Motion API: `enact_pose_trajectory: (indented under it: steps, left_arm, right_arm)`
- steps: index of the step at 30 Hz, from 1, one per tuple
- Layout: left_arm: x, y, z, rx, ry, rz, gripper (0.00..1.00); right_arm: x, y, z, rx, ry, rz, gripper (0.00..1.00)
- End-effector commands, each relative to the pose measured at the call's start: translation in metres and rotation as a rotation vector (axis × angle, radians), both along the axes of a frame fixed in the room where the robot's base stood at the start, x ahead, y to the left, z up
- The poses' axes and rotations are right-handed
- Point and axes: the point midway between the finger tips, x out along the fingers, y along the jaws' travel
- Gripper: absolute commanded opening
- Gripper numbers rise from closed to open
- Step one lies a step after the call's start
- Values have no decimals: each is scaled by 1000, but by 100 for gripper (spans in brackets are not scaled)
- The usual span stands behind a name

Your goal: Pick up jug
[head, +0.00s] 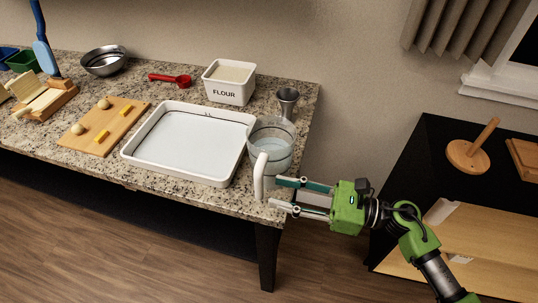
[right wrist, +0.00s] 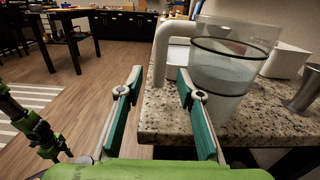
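The jug (head: 280,133) is clear with a white handle (head: 260,177). It stands upright at the counter's front right corner, beside the white tray, and holds some pale contents. In the right wrist view the jug (right wrist: 222,75) is right of centre, its handle (right wrist: 162,65) turned toward me. My right gripper (head: 274,191) is open and empty, with its fingertips close to the handle. In the right wrist view the handle shows between the finger lines, nearer the right finger; contact cannot be told. A green arm of mine shows at the left there, its gripper too small to read.
A white tray (head: 128,152) lies left of the jug. A flour box (head: 229,93) and a metal cup (head: 288,103) stand behind it. A cutting board (head: 88,138), red scoop (head: 171,79) and steel bowl (head: 104,61) are farther left. Open floor lies in front of the counter.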

Motion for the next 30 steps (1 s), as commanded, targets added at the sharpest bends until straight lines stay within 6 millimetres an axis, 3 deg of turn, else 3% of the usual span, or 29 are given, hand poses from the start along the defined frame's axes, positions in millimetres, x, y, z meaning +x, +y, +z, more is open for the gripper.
enact_pose_trajectory:
  steps: [6, 15, 24, 28, 30]
  left_arm:
    - [5, -1, 9, -1, -7, 0, 40]
    - [7, -4, 29, -5, -11, 1, 40]
    - [7, -4, 28, -4, -10, 1, 40]
    - [7, -4, 28, -4, -10, 1, 40]
    - [7, -4, 28, -4, -10, 1, 40]
  right_arm:
    - [5, 15, 2, 2, 2, -1, 34]
    - [18, 54, -1, 3, 2, -1, 34]
    - [19, 58, -4, 0, 1, -1, 34]
    - [19, 58, -4, 0, 1, -1, 0]
    - [19, 58, -4, 1, 2, -1, 0]
